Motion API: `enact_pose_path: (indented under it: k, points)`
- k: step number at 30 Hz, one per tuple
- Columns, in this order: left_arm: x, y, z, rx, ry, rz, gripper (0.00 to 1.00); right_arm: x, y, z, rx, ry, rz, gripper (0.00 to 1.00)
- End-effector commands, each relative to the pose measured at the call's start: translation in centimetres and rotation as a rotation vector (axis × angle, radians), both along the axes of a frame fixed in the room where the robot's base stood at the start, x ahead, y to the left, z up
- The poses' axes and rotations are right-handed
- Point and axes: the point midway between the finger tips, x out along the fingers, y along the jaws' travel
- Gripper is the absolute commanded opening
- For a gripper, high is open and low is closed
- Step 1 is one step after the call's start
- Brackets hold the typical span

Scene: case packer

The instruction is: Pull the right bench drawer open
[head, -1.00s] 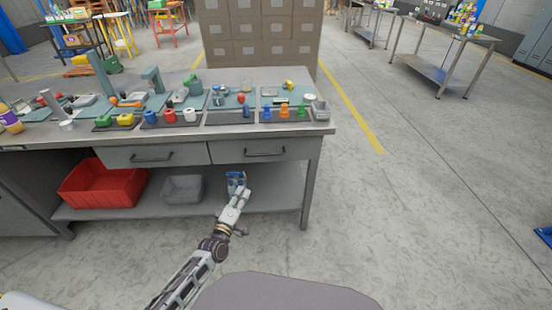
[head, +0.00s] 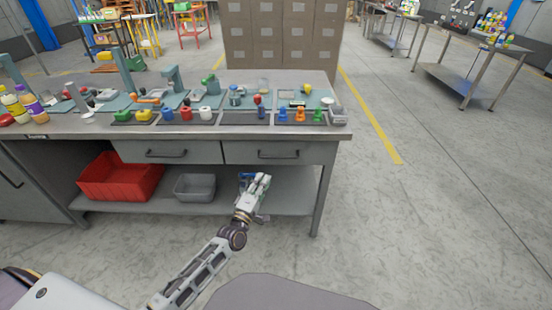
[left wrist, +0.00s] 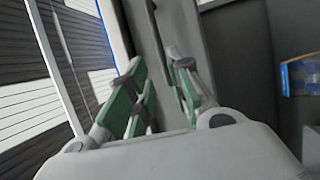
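The right bench drawer (head: 240,151) is a grey front under the bench top, and it looks shut. Its dark bar handle (head: 275,155) runs across the front. My left gripper (head: 256,180) is just below this drawer in the head view, a little left of the handle's middle and apart from it in the picture. In the left wrist view, my left gripper (left wrist: 158,75) has its green-padded fingers spread. A dark bar (left wrist: 152,12), probably the handle, shows at the top, ahead of the gap between them. I cannot tell any contact. My right gripper is not in view.
The left drawer (head: 130,151) is shut. A red bin (head: 118,182) and a grey bin (head: 195,187) stand on the lower shelf (head: 140,207). Small parts in trays cover the bench top (head: 225,133). The floor right of the bench is clear.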

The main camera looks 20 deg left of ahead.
Motion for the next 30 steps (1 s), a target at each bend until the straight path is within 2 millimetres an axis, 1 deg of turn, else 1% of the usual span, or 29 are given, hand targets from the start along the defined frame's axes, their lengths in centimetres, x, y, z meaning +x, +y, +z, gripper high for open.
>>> enact_pose_path:
  k: [5,18,27,30]
  points:
    - [1.4,-0.2,0.3,0.0,-0.001,0.0,0.21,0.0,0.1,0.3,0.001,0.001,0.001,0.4]
    - [5.1,-0.6,0.9,0.0,-0.001,0.0,0.21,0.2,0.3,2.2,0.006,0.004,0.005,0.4]
    - [7.6,-0.9,1.3,0.0,-0.001,0.0,0.21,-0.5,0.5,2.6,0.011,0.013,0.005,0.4]
    - [8.4,-1.0,1.5,0.0,-0.001,0.0,0.21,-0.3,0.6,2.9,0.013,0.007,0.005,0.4]
